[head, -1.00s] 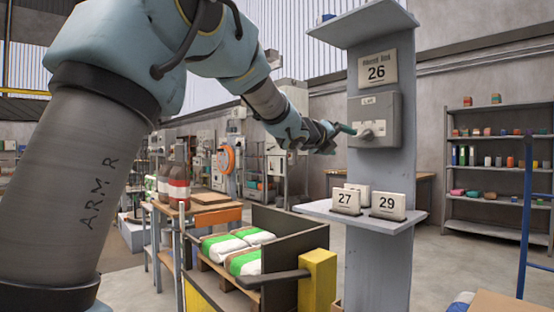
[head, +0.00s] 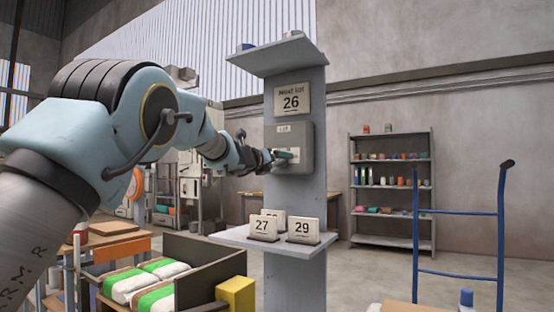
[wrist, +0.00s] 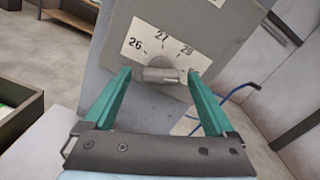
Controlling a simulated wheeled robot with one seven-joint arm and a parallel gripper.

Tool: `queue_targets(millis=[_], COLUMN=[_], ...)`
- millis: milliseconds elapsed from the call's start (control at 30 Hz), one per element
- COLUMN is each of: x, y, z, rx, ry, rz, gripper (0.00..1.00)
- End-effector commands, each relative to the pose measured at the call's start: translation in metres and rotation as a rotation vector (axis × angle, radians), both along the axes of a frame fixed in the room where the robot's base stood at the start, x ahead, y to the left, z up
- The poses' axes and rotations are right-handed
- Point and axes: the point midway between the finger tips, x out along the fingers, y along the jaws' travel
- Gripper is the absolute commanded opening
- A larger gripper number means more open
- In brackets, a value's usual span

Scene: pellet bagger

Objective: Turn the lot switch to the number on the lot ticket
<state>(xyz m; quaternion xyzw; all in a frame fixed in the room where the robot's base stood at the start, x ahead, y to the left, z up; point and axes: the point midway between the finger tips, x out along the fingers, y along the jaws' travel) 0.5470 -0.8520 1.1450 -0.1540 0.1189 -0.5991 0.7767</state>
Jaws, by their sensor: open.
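The lot ticket (head: 291,100) on the grey post reads "Next lot 26". Below it is the grey lot switch box (head: 306,135), whose face also shows in the wrist view (wrist: 207,18). Contact is unclear.
A small shelf (head: 235,238) on the post holds number cards, including 27 (head: 262,228) and 29 (head: 303,231), below my gripper. A bin of bags (head: 215,268) stands at lower left. A blue hand truck (head: 459,213) stands at right.

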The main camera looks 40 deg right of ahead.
Motion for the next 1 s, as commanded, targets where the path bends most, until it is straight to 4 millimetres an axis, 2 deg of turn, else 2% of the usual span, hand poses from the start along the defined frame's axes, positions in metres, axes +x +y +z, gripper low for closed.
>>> queue_targets(millis=[333, 1000], x=[0.0011, 0.0012], y=[-0.0037, -0.0035], z=[-0.0003, -0.0003], rx=[-0.001, 0.0], ry=[0.001, 0.001], rz=[0.0, 0.0], gripper=[0.9, 0.15])
